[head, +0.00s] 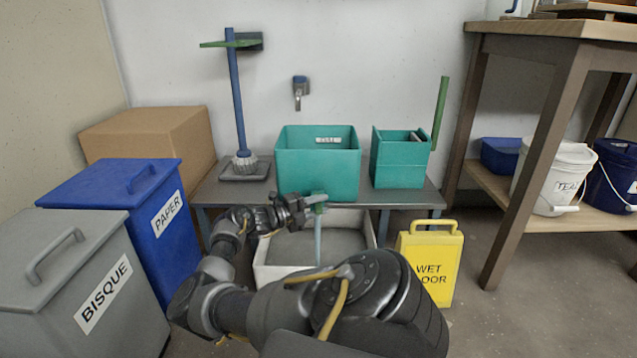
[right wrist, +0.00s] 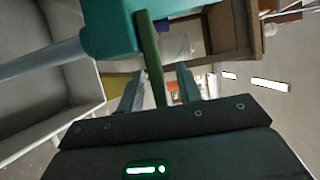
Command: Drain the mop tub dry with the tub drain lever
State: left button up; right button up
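The teal mop tub (head: 318,170) with a small label stands on the grey bench, its water level not visible. A teal drain fitting (head: 314,199) sticks out below its front, and a pale blue stream (head: 318,240) runs from it into the white basin (head: 262,272). The stream also shows in the right wrist view (right wrist: 45,60). My right gripper (head: 302,207) is at the fitting. In the right wrist view the dark green drain lever (right wrist: 151,58) lies between its two open fingers (right wrist: 156,88), with gaps on both sides. My left gripper is not in view.
A smaller teal bucket (head: 399,165) with a green handle and a blue-handled mop (head: 238,100) stand on the bench (head: 413,198). A yellow wet floor sign (head: 432,265) stands right of the basin. Blue (head: 120,200) and grey bins (head: 80,290) stand left.

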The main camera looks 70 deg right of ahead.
jog(key=p+v, duration=0.2)
jog(key=v, duration=0.9)
jog(key=shift+p, duration=0.4)
